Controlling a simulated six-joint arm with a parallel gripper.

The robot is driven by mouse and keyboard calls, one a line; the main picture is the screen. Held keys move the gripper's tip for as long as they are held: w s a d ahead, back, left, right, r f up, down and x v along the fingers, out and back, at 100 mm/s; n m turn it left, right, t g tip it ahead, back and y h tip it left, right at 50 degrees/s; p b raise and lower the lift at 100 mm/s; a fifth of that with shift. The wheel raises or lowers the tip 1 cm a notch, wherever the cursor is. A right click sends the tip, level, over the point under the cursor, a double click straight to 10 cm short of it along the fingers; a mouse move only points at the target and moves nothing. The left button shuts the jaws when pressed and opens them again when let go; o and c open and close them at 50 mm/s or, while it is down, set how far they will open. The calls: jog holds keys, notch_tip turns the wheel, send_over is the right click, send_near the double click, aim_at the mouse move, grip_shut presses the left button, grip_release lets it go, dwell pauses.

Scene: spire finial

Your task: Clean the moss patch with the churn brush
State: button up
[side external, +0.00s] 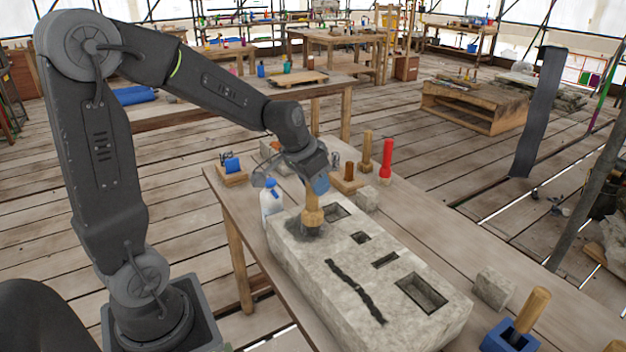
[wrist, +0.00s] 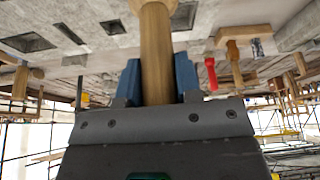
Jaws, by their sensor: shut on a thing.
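My gripper (side external: 316,184) is shut on the wooden handle of the churn brush (side external: 312,211). In the wrist view, the blue fingers of my gripper (wrist: 158,80) sit on both sides of the brush handle (wrist: 156,50). A dark grey patch (side external: 296,231), probably the moss patch, shows on the block's top around the foot of the brush. The brush head blends with it, so I cannot tell bristles from moss or see the contact clearly.
The block has several rectangular recesses (side external: 422,293) and a dark crack (side external: 355,290). A blue-capped bottle (side external: 271,200) stands behind its left end. A red tool (side external: 386,162), wooden-handled tools and small stones line the table. A blue holder (side external: 510,338) is at front right.

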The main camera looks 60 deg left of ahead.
jog(key=shift+d+f, duration=0.1)
jog(key=shift+d, duration=1.4)
